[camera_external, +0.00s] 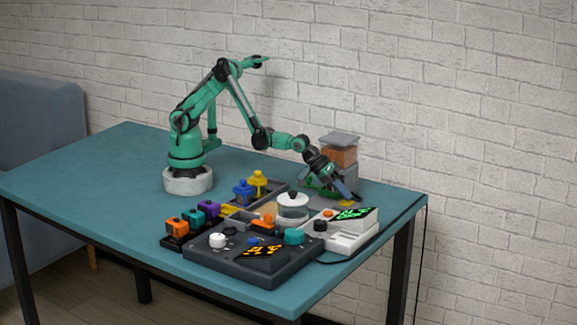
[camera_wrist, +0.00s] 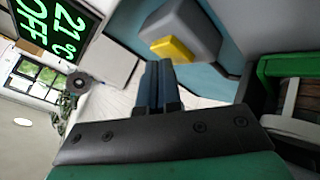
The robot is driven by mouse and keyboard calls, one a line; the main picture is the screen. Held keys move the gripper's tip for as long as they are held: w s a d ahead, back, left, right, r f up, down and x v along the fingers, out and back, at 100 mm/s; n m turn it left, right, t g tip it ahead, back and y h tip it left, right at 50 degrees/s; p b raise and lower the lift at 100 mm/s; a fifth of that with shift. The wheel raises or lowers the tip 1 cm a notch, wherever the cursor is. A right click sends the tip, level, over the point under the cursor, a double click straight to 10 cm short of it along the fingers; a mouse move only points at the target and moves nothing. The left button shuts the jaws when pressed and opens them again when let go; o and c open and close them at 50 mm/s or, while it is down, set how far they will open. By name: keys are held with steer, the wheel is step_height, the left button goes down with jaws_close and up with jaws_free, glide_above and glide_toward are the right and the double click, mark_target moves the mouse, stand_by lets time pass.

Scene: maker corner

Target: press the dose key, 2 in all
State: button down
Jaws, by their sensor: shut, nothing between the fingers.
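The dispenser (camera_external: 339,157) stands at the right rear of the table, with an orange-filled hopper under a grey lid. A yellow key (camera_external: 346,204), which looks like the dose key, is low in front of it. In the wrist view the yellow key (camera_wrist: 172,48) sits on a grey block (camera_wrist: 193,30), just beyond and slightly right of my fingertips. My gripper (camera_external: 350,195) points down near the key, and it shows in the wrist view (camera_wrist: 158,65) with its fingers together and empty. I cannot tell whether the fingertips touch the key.
A white heater unit with a green display (camera_external: 355,214), also in the wrist view (camera_wrist: 68,28), is close by. A dark control panel (camera_external: 250,265) and several coloured blocks fill the front. The table's left side is clear.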

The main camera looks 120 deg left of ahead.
mark_target(342, 201)
steer(key=shift+f, duration=0.2)
stand_by(0.5)
steer(key=shift+r, duration=0.9)
steer(key=shift+r, duration=2.5)
steer(key=s+d+r+m, duration=0.1)
steer(key=s+d+m, duration=0.2)
steer(key=s, duration=0.3)
steer(key=s+d+r+m+g+h, duration=0.1)
steer(key=s+d+m, duration=0.2)
steer(key=s, duration=0.4)
steer(key=s+d+r+m+g+h, duration=0.1)
steer(key=s+d+r+m, duration=0.1)
steer(key=s+m, duration=0.3)
steer(key=shift+s+d, duration=0.7)
steer(key=shift+d, duration=0.05)
